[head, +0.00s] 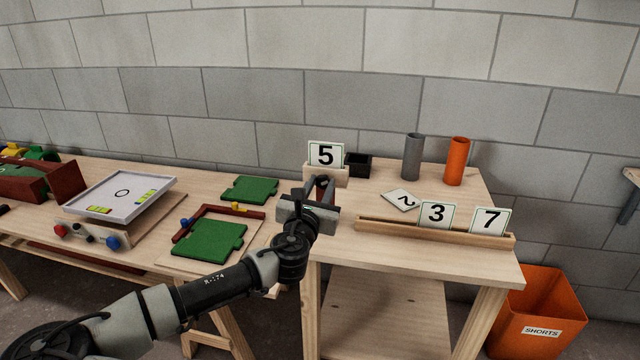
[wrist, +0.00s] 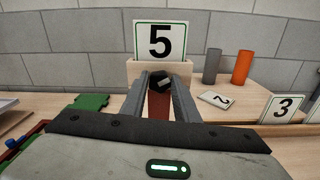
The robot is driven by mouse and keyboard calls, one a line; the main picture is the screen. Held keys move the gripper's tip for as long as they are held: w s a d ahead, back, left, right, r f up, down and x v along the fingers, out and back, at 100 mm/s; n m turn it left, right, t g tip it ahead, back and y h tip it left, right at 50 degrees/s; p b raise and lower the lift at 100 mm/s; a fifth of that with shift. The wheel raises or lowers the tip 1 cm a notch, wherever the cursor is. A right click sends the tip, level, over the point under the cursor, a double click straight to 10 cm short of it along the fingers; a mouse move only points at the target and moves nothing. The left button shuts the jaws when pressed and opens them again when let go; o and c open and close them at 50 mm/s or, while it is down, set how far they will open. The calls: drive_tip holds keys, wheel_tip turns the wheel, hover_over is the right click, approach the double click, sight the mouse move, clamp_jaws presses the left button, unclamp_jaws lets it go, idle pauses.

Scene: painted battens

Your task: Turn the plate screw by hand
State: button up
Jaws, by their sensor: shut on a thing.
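The plate screw shows as a black knob with a pale mark (wrist: 160,82) in the wrist view. It sits at the front of a pale wooden block (wrist: 178,69), just below a white plate with a black 5 (wrist: 160,41). My gripper (wrist: 159,88) has a finger on each side of the knob and is shut on it. In the head view my gripper (head: 318,192) reaches up to the wooden block, under the 5 plate (head: 326,154). The screw is mostly hidden there by my gripper. A red-brown surface (wrist: 159,106) shows between the fingers, below the knob.
A wooden rail (head: 430,232) with plates 3 (head: 437,214) and 7 (head: 490,220) stands to the right. A plate with 2 (head: 401,200) lies flat behind it. Grey (head: 412,157) and orange (head: 456,162) cylinders and a black box (head: 358,165) stand further back. Green boards (head: 208,241) lie left.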

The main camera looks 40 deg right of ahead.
drive_tip(key=m, duration=0.3)
drive_tip(key=shift+m+p, duration=0.4)
drive_tip(key=m, duration=0.3)
drive_tip(key=shift+s+d+m, duration=0.1)
drive_tip(key=shift+m, duration=0.2)
drive_tip(key=m, duration=0.6)
drive_tip(key=shift+f+p, duration=0.15)
drive_tip(key=shift+p, duration=0.25)
drive_tip(key=m, duration=0.4)
drive_tip(key=shift+m, duration=0.4)
drive_tip(key=m+b, duration=0.1)
drive_tip(key=m, duration=0.3)
drive_tip(key=shift+f+m, duration=0.15)
drive_tip(key=shift+m, duration=0.25)
drive_tip(key=o, duration=1.1)
